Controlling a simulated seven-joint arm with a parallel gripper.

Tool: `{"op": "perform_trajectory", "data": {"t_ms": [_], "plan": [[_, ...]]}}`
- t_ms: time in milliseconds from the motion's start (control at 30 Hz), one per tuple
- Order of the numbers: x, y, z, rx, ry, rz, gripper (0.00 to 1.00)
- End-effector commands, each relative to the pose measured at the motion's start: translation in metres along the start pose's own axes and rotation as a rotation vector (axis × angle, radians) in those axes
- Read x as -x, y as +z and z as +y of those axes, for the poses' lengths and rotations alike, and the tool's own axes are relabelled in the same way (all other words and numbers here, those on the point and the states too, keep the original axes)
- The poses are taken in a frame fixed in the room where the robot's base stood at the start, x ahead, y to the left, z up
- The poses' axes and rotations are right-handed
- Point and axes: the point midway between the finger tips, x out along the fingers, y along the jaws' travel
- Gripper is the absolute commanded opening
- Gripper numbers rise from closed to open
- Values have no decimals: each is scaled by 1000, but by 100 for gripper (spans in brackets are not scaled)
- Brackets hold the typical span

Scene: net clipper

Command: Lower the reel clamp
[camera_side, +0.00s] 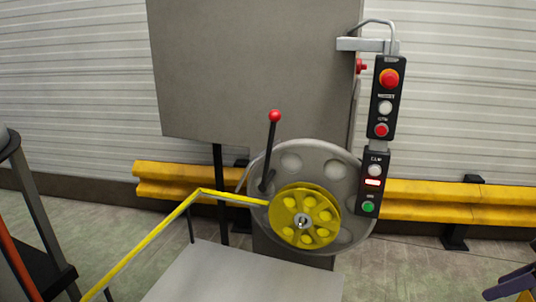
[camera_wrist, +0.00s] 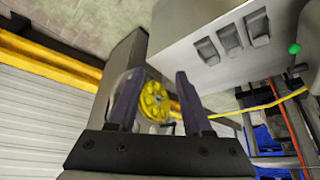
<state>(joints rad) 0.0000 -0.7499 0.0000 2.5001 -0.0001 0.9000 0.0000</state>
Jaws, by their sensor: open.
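A yellow reel disc (camera_side: 324,213) with round holes sits in front of a larger grey wheel (camera_side: 337,160). A black lever (camera_side: 270,153) with a red ball knob (camera_side: 275,116) stands nearly upright at the wheel's left. I cannot tell which part is the reel clamp. The yellow disc also shows in the wrist view (camera_wrist: 155,103), beyond and between my fingers. My gripper (camera_wrist: 153,76) is open, with its two dark purple fingers apart and nothing held. In the side view, purple finger-like parts (camera_side: 511,284) show at the lower right corner, away from the reel.
A control panel (camera_side: 380,140) with red, white and green buttons hangs right of the wheel. A yellow strip (camera_side: 150,238) runs from the reel to the lower left. Yellow guard rails (camera_side: 440,200) line the wall. A grey box with slots (camera_wrist: 205,50) stands near my right finger.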

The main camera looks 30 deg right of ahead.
Motion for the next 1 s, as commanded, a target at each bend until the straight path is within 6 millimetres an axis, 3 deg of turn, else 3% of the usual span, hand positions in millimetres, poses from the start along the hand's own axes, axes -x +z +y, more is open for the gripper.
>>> {"op": "perform_trajectory", "data": {"t_ms": [33, 267, 367, 567, 700, 867, 1000], "plan": [[0, 0, 0, 0, 0, 0, 43], [2, -1, 10, -85, 45, 1, 1], [18, -19, 32, -116, 144, 49, 0], [50, -80, 82, -137, 381, 136, 0], [70, -135, 108, -119, 536, 208, 0], [88, -207, 126, -77, 699, 308, 0], [97, -275, 127, -20, 823, 413, 0]]}}
